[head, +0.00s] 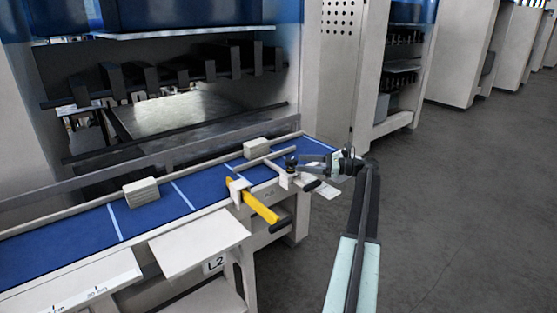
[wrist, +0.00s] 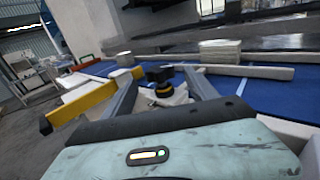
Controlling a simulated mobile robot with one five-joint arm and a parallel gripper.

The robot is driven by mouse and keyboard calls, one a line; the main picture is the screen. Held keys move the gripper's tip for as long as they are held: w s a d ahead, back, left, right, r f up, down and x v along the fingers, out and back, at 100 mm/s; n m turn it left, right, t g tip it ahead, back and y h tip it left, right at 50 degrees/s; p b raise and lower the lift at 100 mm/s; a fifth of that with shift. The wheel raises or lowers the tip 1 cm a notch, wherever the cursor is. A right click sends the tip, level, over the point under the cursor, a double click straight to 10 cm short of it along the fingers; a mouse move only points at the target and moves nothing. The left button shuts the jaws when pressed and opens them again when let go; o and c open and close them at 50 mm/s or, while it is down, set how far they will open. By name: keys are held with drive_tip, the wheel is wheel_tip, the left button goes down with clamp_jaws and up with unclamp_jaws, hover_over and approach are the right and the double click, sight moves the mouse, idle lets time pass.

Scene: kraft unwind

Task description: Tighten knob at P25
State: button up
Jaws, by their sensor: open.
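A small black knob (head: 290,161) stands on a white bracket (head: 287,180) at the right end of the blue bench. In the wrist view the black knob (wrist: 159,75) has a yellow collar below it and shows between the two grey fingers. My gripper (head: 300,161) comes in from the right at the knob's height. It is open, with one finger on each side of the knob in the wrist view (wrist: 163,72). I cannot tell whether either finger touches it. No P25 label is readable.
A yellow bar (head: 258,205) sticks out over the bench front left of the knob; it also shows in the wrist view (wrist: 80,105). Pale blocks (head: 141,192) (head: 257,148) sit on the blue bench top (head: 75,238). The grey floor (head: 440,200) at right is clear.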

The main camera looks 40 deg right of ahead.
sight(290, 162)
drive_tip(key=x, duration=0.8)
drive_tip(key=shift+s, duration=0.1)
drive_tip(key=c, duration=1.4)
